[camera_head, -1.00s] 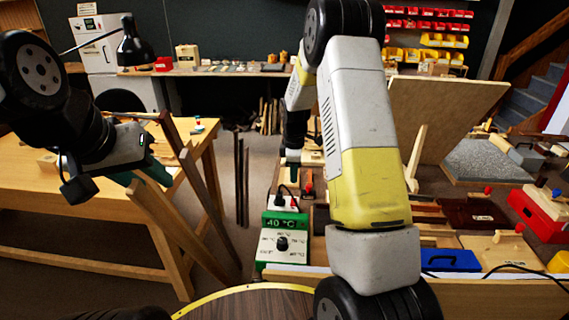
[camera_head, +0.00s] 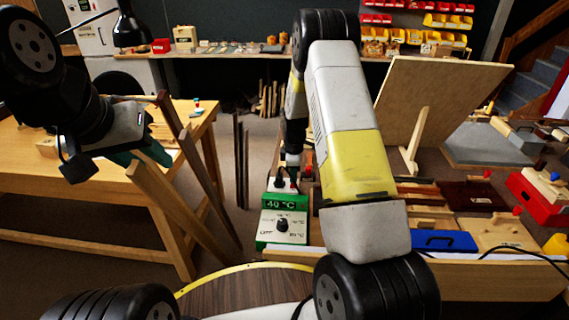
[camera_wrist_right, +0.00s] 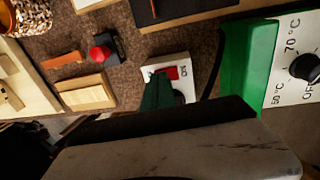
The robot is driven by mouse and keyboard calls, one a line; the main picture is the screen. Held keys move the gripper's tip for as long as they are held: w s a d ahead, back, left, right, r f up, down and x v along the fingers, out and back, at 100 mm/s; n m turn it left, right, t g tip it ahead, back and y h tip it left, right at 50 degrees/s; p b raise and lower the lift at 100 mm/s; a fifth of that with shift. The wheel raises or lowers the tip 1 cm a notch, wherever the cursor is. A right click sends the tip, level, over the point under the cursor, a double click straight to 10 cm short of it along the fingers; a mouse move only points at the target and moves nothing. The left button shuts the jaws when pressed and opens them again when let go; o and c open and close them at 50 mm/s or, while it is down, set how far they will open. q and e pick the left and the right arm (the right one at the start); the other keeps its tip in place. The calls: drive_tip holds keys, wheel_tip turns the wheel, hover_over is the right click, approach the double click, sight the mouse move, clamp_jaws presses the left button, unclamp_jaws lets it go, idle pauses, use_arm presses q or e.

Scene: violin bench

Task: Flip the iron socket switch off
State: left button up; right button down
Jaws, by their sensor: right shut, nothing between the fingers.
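The iron socket is a white plate with a red switch (camera_wrist_right: 171,73) and a black plug, close beside the green heater box. In the right wrist view, my right gripper (camera_wrist_right: 160,92) is shut and empty, its green fingers over the plate right at the red switch. Whether they touch it I cannot tell. In the head view the socket (camera_head: 280,187) shows behind the green box, with my right gripper (camera_head: 292,172) above it, partly hidden. My left gripper (camera_head: 145,155) hangs over the left workbench, away from the socket; its jaw opening is unclear.
The green box (camera_head: 283,225) reads 40 °C and has a black dial. In the wrist view, a black block with a red knob (camera_wrist_right: 100,53) and small wooden pieces lie near the socket. A blue box (camera_head: 445,242) and red toolbox (camera_head: 540,205) stand at right.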

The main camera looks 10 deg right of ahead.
drive_tip(key=shift+s+f, duration=0.15)
drive_tip(key=shift+f, duration=0.2)
drive_tip(key=shift+s, duration=0.1)
drive_tip(key=shift+s+a, duration=0.2)
drive_tip(key=shift+s, duration=0.5)
drive_tip(key=shift+a+r, duration=0.1)
drive_tip(key=shift+r, duration=0.4)
wheel_tip(320, 180, up, 14)
drive_tip(key=s, duration=0.1)
drive_tip(key=shift+f, duration=0.25)
drive_tip(key=shift+a, duration=0.1)
